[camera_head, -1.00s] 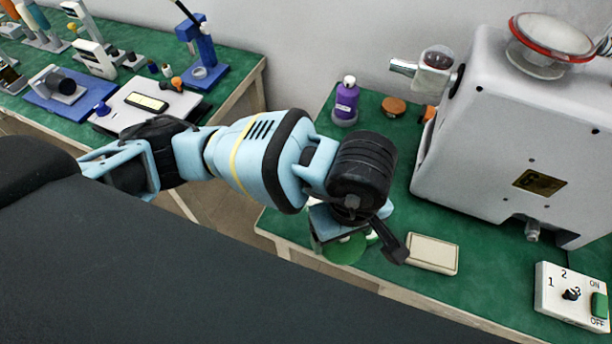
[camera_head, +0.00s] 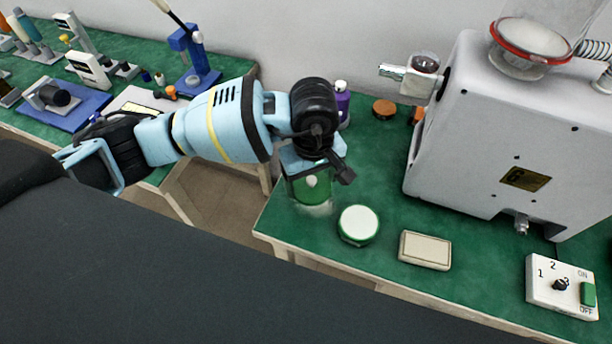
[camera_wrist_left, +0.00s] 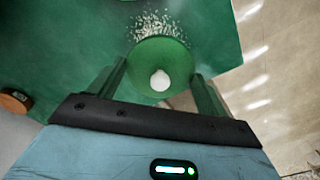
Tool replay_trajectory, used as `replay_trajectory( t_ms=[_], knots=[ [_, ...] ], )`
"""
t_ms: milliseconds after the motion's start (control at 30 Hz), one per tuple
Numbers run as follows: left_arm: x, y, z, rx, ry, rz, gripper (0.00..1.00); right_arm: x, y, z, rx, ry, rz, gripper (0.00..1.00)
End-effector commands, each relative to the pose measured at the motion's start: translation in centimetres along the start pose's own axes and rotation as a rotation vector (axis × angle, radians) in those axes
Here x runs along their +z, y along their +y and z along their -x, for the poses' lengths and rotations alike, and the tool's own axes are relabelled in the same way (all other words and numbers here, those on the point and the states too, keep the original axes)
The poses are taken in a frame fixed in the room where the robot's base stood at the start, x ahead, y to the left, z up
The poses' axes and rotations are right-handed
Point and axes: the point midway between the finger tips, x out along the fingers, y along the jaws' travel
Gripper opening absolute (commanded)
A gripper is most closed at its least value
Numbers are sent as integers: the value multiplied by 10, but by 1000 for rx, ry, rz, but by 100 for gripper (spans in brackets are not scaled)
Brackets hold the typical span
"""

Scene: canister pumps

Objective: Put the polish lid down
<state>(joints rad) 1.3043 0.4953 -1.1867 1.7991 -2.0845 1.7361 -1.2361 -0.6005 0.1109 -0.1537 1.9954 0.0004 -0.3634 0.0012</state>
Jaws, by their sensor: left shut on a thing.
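The polish lid, a green disc with a white knob, is between the fingers of my left gripper (camera_head: 311,178) in the head view (camera_head: 308,194). In the left wrist view the lid (camera_wrist_left: 160,48) lies between the two green-looking fingers of the left gripper (camera_wrist_left: 160,78), which is shut on it. I cannot tell whether the lid touches the table. The round green polish tin (camera_head: 358,224) stands uncovered to the right of the lid, showing a pale top. My right gripper is not in view.
A pale patch of specks (camera_wrist_left: 158,22) marks the green table (camera_head: 290,224) beside the lid. A beige block (camera_head: 425,250), a switch box (camera_head: 562,288) and a large grey machine (camera_head: 490,140) stand to the right. A purple bottle (camera_head: 343,103) is partly hidden behind my gripper.

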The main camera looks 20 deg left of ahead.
Motion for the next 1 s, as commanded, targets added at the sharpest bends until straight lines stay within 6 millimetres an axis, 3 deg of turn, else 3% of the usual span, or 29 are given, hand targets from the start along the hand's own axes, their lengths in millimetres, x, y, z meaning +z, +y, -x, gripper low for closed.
replay_trajectory(
  t_ms=[100, 367, 500, 700, 1000],
  knots=[
    [-12, 1, -1, 0, 0, 2, 55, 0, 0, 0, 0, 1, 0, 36],
    [-17, 1, -2, 0, 0, 0, 55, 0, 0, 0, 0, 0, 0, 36],
    [-31, 1, -3, -1, 0, 4, 55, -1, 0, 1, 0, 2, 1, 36],
    [-28, 1, -34, -1, -2, 1, 55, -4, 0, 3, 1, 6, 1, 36],
    [-28, 1, -38, 0, 0, 0, 55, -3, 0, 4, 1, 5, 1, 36]
  ],
)
